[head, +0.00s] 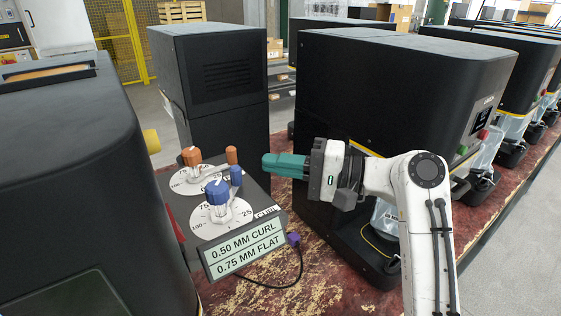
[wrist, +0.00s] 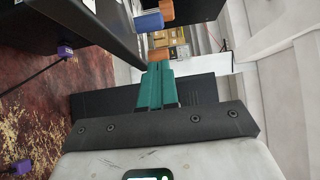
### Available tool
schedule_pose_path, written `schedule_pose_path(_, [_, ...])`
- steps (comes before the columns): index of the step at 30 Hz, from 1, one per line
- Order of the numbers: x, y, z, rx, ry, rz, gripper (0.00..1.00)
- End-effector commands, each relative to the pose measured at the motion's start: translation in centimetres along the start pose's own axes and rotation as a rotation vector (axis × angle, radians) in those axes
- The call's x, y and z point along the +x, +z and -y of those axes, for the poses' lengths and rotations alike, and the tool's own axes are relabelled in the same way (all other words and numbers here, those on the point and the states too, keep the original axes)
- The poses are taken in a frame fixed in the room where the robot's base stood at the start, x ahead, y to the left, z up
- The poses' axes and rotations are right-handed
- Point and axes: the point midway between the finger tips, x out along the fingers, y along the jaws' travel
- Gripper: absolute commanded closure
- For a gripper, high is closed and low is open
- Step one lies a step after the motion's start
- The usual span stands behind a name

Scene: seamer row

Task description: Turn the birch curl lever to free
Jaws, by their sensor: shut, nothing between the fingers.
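A dark control box carries two white dials. The rear dial (head: 183,186) has an orange knob (head: 191,156), and the front dial (head: 202,225) has a blue knob (head: 217,192). An orange lever grip (head: 231,155) and a blue lever grip (head: 236,176) stand at the box's right side. Its front sign (head: 243,250) reads "0.50 MM CURL" and "0.75 MM FLAT". I cannot see a birch marking. My gripper (head: 266,165) has teal fingers, shut and empty, just right of the grips. The wrist view shows the fingers (wrist: 156,68) below blue (wrist: 150,22) and orange (wrist: 166,9) grips.
A purple plug (head: 294,239) on a black cable hangs beside the sign. A large black machine (head: 400,90) stands right of the box, another black machine (head: 75,180) stands left, and a tall black cabinet (head: 215,80) stands behind. The worn red bench top (head: 285,295) is bare in front.

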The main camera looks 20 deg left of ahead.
Motion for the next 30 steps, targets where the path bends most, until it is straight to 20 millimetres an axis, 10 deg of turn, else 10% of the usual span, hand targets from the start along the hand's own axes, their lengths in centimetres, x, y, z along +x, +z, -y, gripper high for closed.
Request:
schedule_pose_path(23, [-10.0,-0.9,-0.3,0.000,0.003,-0.006,1.00])
schedule_pose_path(30, [-12.3,-0.2,-9.2,-0.024,0.150,-0.122,1.00])
